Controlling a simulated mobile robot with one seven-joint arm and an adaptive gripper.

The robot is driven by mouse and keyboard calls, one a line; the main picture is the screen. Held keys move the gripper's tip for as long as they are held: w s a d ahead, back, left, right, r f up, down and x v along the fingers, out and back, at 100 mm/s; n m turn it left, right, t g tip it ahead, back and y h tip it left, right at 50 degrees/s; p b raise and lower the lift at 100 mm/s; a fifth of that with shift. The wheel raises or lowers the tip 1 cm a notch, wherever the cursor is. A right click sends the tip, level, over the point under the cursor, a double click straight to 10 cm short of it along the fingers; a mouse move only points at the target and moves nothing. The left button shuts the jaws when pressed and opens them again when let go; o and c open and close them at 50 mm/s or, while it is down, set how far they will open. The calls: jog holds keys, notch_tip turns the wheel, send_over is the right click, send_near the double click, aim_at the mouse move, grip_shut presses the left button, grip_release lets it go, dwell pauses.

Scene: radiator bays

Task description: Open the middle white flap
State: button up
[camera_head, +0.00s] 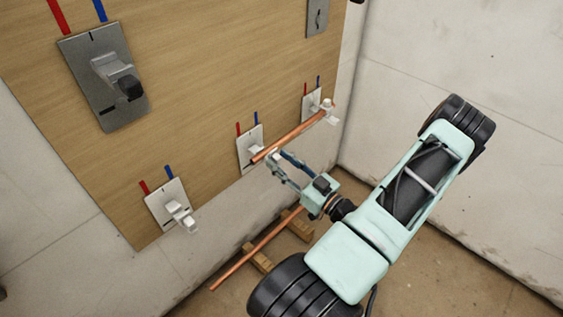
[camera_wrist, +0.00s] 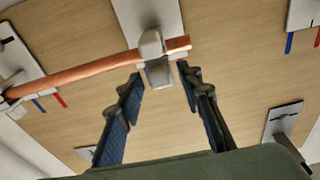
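The middle plate (camera_head: 250,147) is on the wooden board. Its white flap (camera_wrist: 151,45) lies across the front of a copper pipe (camera_wrist: 85,72) near the pipe's end, and looks closed over it. In the head view, the pipe (camera_head: 292,136) and my fingers partly hide this flap. My gripper (camera_wrist: 160,76) is open, with one dark blue finger on each side of the flap's lower end. Gaps show between the flap and both fingertips, so it does not look gripped. The gripper (camera_head: 279,158) is just below the pipe's left end in the head view.
The pipe also rests at the right plate's white holder (camera_head: 327,105). A left plate (camera_head: 168,205) has a white flap (camera_head: 182,215). A larger grey plate (camera_head: 104,80) is above. Another copper pipe (camera_head: 252,252) lies low on wooden blocks (camera_head: 258,259). A white wall (camera_head: 460,90) stands at right.

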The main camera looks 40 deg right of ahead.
jog(key=s+d+f, duration=0.1)
jog(key=s, duration=1.1)
jog(key=shift+f, duration=0.25)
jog(key=shift+w, duration=0.15)
